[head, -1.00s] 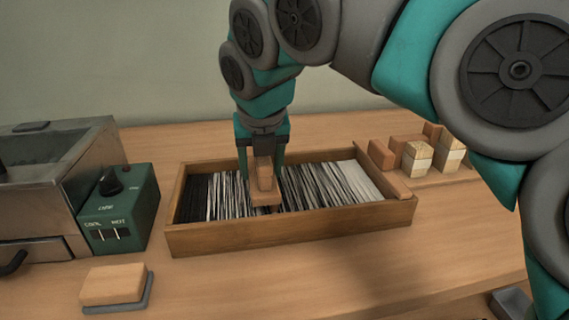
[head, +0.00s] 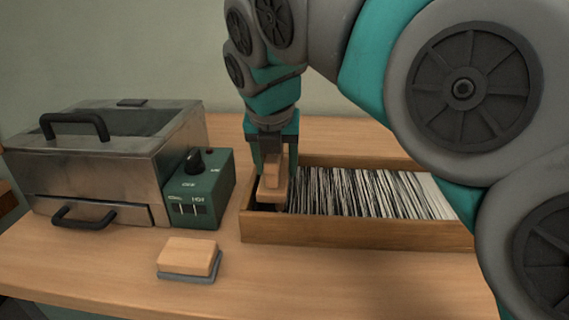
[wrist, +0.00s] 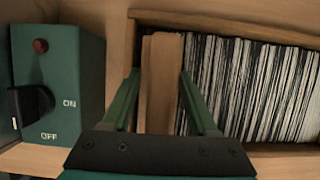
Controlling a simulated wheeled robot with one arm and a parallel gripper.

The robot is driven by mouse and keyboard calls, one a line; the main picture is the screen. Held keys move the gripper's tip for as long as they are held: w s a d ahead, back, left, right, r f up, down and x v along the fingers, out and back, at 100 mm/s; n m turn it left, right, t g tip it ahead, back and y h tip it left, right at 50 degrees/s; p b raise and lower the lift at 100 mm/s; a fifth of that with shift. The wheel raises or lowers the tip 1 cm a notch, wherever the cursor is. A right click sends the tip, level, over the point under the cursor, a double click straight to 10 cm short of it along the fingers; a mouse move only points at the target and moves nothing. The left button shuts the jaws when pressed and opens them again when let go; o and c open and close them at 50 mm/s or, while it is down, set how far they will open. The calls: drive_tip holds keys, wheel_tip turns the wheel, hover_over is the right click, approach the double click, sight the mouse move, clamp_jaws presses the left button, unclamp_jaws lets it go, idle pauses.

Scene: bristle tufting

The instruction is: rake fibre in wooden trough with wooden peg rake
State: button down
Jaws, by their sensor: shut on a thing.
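The wooden trough (head: 360,235) sits on the bench and holds black and white fibre (head: 375,192) in upright-looking strands. My gripper (head: 272,165) is shut on the wooden peg rake (head: 272,190), at the trough's left end. In the wrist view the rake (wrist: 160,85) stands between my two green fingers, with the fibre (wrist: 255,85) just to its right. The rake's pegs are hidden, so I cannot tell how deep they reach. The trough's right end is hidden behind my arm in the head view.
A green control box (head: 200,188) with a knob stands left of the trough, beside a metal heater box (head: 100,160) with black handles. A wooden block on a grey base (head: 189,258) lies in front. The bench front is clear between block and trough.

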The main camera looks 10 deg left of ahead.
drive_tip(key=shift+d, duration=0.1)
drive_tip(key=d, duration=0.9)
drive_tip(key=w+d, duration=0.1)
drive_tip(key=d, duration=1.8)
drive_tip(key=shift+w+d, duration=0.3)
drive_tip(key=shift+a, duration=0.1)
drive_tip(key=shift+a, duration=1.3)
drive_tip(key=shift+d, duration=0.1)
drive_tip(key=shift+d, duration=1.25)
drive_tip(key=a, duration=0.9)
drive_tip(key=s+a, duration=0.1)
drive_tip(key=a, duration=1.8)
drive_tip(key=shift+s+a, duration=0.3)
drive_tip(key=shift+a, duration=0.1)
